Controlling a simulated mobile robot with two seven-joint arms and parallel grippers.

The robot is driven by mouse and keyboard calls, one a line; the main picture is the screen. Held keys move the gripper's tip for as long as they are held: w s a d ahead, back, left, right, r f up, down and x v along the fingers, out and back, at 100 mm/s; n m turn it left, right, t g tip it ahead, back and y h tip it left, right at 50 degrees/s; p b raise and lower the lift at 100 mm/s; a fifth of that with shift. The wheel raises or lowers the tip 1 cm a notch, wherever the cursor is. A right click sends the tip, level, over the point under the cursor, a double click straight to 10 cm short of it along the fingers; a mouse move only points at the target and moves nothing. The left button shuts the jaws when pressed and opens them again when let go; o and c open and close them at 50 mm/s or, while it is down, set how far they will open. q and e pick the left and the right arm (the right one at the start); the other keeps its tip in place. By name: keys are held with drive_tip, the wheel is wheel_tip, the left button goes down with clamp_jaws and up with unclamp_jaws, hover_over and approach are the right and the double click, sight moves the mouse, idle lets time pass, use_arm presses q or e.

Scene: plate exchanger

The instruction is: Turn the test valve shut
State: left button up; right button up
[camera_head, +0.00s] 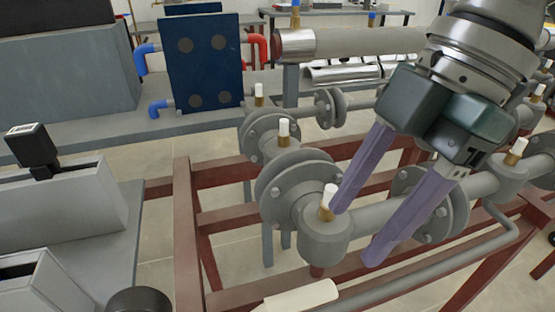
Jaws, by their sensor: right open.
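My right gripper (355,236) comes down from the upper right, its two long purple fingers apart and nothing visible between them. The tip of its left finger is right beside a brass stem with a white cap (328,200), on a grey round valve body (326,242) in the flanged pipe; I cannot tell if they touch. The other finger reaches down in front of the pipe right of that body. Similar white-capped brass stems stand farther along the pipework (283,130), (259,94) and at the right (516,152). No label shows which is the test valve. My left gripper is not in view.
A red-brown steel frame (185,222) surrounds the pipes. A pale cylinder (300,296) lies at the bottom edge. A blue plate exchanger (203,62) stands behind on a grey bench, with red and blue pipe bends. Grey boxes (60,205) are at the left.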

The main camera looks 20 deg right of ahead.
sight(308, 294)
drive_tip(key=x, duration=0.3)
drive_tip(key=b+x, duration=0.1)
drive_tip(key=x, duration=0.6)
drive_tip(key=shift+s+a+b, duration=0.1)
drive_tip(key=shift+s+b, duration=0.25)
drive_tip(key=shift+b, duration=0.05)
drive_tip(key=shift+f, duration=0.1)
drive_tip(key=shift+c, duration=0.3)
drive_tip(key=c, duration=0.4)
clamp_jaws()
